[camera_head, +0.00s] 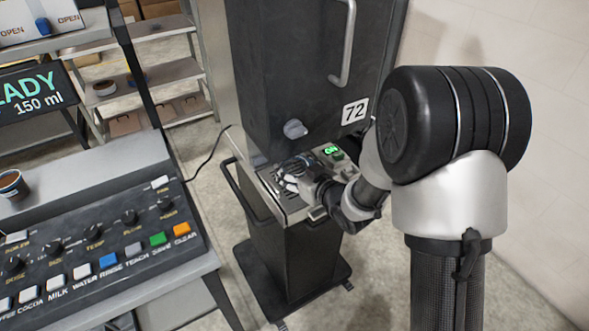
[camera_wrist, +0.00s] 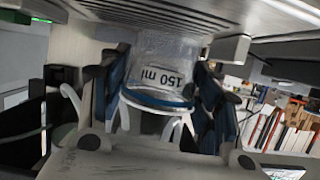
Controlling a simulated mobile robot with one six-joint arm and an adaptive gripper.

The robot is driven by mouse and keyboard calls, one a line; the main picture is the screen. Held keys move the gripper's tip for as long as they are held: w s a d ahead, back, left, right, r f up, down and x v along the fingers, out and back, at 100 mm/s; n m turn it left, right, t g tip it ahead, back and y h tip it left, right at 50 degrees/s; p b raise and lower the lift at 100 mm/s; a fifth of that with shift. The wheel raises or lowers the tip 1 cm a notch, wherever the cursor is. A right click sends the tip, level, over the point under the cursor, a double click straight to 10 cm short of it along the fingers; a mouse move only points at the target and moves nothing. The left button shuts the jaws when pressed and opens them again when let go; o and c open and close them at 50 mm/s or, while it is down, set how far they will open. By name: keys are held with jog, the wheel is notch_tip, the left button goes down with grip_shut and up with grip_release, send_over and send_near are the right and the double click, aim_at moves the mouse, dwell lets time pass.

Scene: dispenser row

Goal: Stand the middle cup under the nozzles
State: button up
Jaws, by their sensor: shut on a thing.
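A clear cup (camera_wrist: 162,48) with a "150 ml" label and a blue band at its rim is between the fingers of my gripper in the wrist view. The label appears upside down there. My gripper (camera_wrist: 162,88) is shut on the cup from both sides. The cup's base is at the slatted drip tray (camera_wrist: 205,14); I cannot tell whether it touches. In the head view my gripper (camera_head: 288,178) is over the tray (camera_head: 268,184) of the dark dispenser (camera_head: 290,80) marked 72. The cup is mostly hidden there, and the nozzles cannot be made out.
The dispenser's upper body hangs close above my gripper, with a grey knob (camera_head: 295,129) and a lit green ON button (camera_head: 332,151). Shelves (camera_head: 165,75) stand behind.

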jog(key=shift+f+b, duration=0.45)
jog(key=shift+f, duration=0.15)
jog(key=o, duration=1)
jog(key=shift+c, duration=0.2)
jog(key=shift+r, duration=0.1)
jog(key=v, duration=1.2)
jog(key=s+d+r+m+g+h, duration=0.1)
jog(key=s+d+r+m+h, duration=0.1)
jog(key=s+d+r+h, duration=0.3)
jog(key=d+r+m+g+h, duration=0.1)
jog(key=d+r+m+h, duration=0.15)
jog(key=d, duration=0.45)
jog(key=s+a+r+m+g, duration=0.1)
jog(key=s+g, duration=0.4)
jog(key=s, duration=1.5)
jog(key=shift+s+r+m, duration=0.25)
jog(key=shift+r+m, duration=0.15)
jog(key=shift+m, duration=0.25)
